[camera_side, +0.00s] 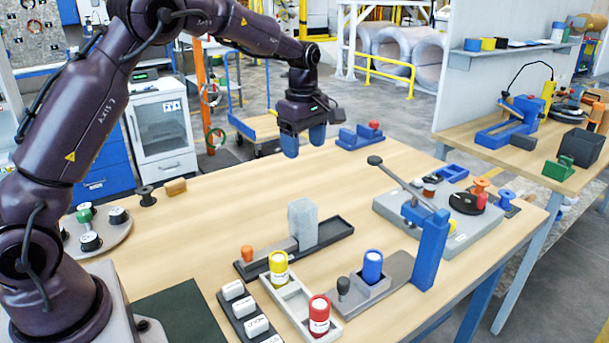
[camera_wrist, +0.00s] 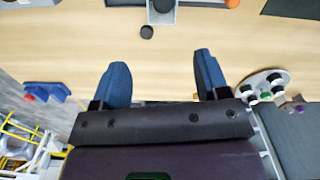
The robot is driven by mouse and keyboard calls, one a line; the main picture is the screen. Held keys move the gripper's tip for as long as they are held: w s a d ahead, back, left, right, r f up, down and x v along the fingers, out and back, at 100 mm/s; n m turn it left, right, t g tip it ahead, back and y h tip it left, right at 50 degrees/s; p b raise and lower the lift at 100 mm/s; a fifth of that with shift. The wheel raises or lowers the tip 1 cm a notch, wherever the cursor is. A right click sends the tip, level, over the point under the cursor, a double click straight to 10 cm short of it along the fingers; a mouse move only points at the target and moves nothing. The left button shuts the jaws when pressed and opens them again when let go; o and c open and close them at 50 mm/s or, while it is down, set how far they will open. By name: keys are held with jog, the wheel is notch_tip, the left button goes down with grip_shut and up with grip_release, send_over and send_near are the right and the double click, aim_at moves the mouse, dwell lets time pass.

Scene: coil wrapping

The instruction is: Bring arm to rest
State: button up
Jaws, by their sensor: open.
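My gripper (camera_side: 304,140) hangs above the far edge of the wooden table, with its blue fingers pointing down. In the wrist view my gripper (camera_wrist: 157,82) has its two blue fingers wide apart, with only bare table between them. It touches nothing that I can see. My arm reaches from the left side of the side view across to the table's far edge.
A blue fixture with a red knob (camera_side: 361,136) stands near my gripper. A grey block (camera_side: 303,222), yellow (camera_side: 278,268), red (camera_side: 319,315) and blue (camera_side: 372,266) cylinders and a lever station (camera_side: 440,228) stand nearer. The table's middle (camera_side: 235,200) is clear.

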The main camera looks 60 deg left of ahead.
jog(key=s+d+r+m+t, duration=0.1)
jog(key=s+d+r+m, duration=0.2)
jog(key=s+m, duration=0.3)
jog(key=s+d+r+m+t, duration=0.2)
jog(key=s+m, duration=0.5)
jog(key=s, duration=0.5)
jog(key=s+d+r+m+t, duration=0.2)
jog(key=s+d+r+m, duration=0.2)
jog(key=s, duration=0.5)
jog(key=d+m, duration=0.2)
jog(key=m, duration=0.1)
jog(key=shift+s+d+r, duration=0.15)
jog(key=shift+s+r, duration=0.15)
jog(key=shift+r, duration=0.1)
